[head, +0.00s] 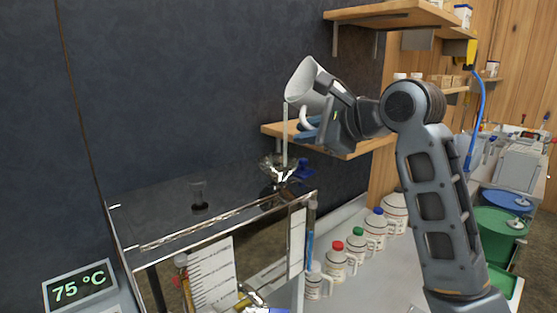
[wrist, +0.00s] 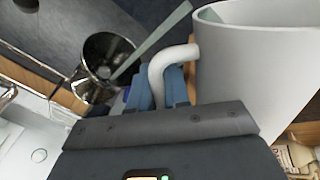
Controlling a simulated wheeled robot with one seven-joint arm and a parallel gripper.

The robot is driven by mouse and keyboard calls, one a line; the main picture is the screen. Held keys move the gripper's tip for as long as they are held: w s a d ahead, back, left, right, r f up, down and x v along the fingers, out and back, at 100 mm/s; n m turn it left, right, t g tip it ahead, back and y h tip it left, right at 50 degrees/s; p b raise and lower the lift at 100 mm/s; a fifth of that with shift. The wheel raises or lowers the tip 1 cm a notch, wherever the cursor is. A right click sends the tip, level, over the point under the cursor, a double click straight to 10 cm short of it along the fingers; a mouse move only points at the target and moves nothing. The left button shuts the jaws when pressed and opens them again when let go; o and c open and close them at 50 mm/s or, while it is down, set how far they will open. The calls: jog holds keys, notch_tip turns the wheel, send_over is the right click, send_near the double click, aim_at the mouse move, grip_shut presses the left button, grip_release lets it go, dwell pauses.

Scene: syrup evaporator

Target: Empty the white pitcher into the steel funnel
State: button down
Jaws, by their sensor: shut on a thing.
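The white pitcher (head: 303,80) is tipped in the head view, its mouth facing down to the left. My gripper (head: 312,128) is shut on its handle. A thin pale stream (head: 285,135) drops from the lip to the steel funnel (head: 279,170) below. In the wrist view the pitcher (wrist: 262,75) fills the upper right, with the handle between the blue fingers of my gripper (wrist: 172,88). The shiny funnel (wrist: 105,68) shows at the left, and the stream (wrist: 152,42) slants into it.
The steel evaporator pan (head: 170,220) lies below and left of the funnel. A wooden shelf (head: 355,150) is close behind my gripper, with another shelf (head: 385,17) above. Capped jugs (head: 355,242) line the counter. A display (head: 78,288) reads 75 °C.

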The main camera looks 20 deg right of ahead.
jog(key=shift+d+f+n+h+b, duration=0.3)
jog(key=shift+d+f+n+h, duration=0.05)
jog(key=shift+d+n+h, duration=0.05)
dwell(1.6)
jog(key=shift+w+d+r+n+t+h+b, duration=0.1)
jog(key=shift+d+r+n+t+h+b, duration=0.35)
jog(key=shift+b, duration=0.9)
dwell(1.2)
jog(key=shift+a+f+n+h+b, duration=0.35)
jog(key=shift+f+n+h+b, duration=0.25)
jog(key=shift+b, duration=1.1)
dwell(0.7)
jog(key=shift+d+f+n, duration=0.1)
jog(key=shift+d+n, duration=0.05)
jog(key=shift+n, duration=0.2)
dwell(0.7)
